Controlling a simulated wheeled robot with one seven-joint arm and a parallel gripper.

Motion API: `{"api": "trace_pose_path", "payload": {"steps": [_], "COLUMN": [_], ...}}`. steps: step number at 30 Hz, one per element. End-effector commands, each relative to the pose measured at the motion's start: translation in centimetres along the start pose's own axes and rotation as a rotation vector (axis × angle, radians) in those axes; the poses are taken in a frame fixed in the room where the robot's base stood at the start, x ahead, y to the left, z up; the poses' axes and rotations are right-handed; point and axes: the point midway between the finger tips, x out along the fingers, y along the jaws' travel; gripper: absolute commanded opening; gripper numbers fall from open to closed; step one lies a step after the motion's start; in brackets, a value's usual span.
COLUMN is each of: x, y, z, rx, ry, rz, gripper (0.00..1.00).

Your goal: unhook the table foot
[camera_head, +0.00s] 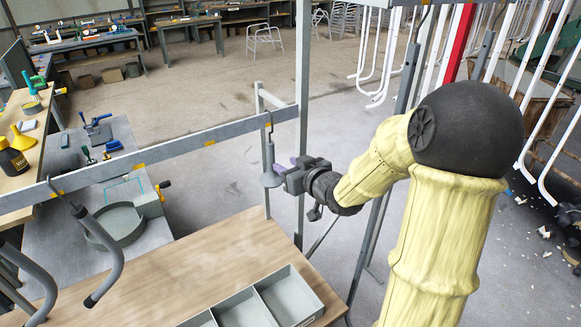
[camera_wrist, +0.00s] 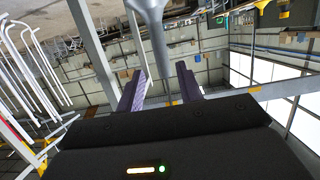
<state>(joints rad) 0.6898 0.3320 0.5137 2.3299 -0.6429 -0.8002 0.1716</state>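The table foot (camera_head: 269,158) is a grey stem with a round disc at its lower end. It hangs upright from a hook on the grey rail (camera_head: 222,133) in the head view. My gripper (camera_head: 282,168) is beside its lower part, reaching in from the right. In the wrist view the stem (camera_wrist: 158,42) runs down from the disc at the top edge and shows between the two purple fingers of my gripper (camera_wrist: 160,76). The fingers are apart, with gaps visible on both sides of the stem. Whether either finger touches it cannot be told.
A wooden table (camera_head: 165,272) with a grey compartment tray (camera_head: 240,308) stands below. Bent grey tubes (camera_head: 105,245) hang from the rail at left. A metal post (camera_head: 302,100) stands just behind my gripper. White chair frames (camera_head: 375,55) hang at upper right.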

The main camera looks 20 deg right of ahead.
Motion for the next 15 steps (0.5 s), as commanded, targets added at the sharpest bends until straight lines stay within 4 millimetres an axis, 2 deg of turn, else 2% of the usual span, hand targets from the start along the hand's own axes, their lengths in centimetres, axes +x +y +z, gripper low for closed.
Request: {"api": "trace_pose_path", "payload": {"steps": [15], "x": [5.9], "y": [-0.1], "z": [0.2], "rx": [0.000], "ry": [0.000], "rz": [-0.003], "gripper": [0.36]}}
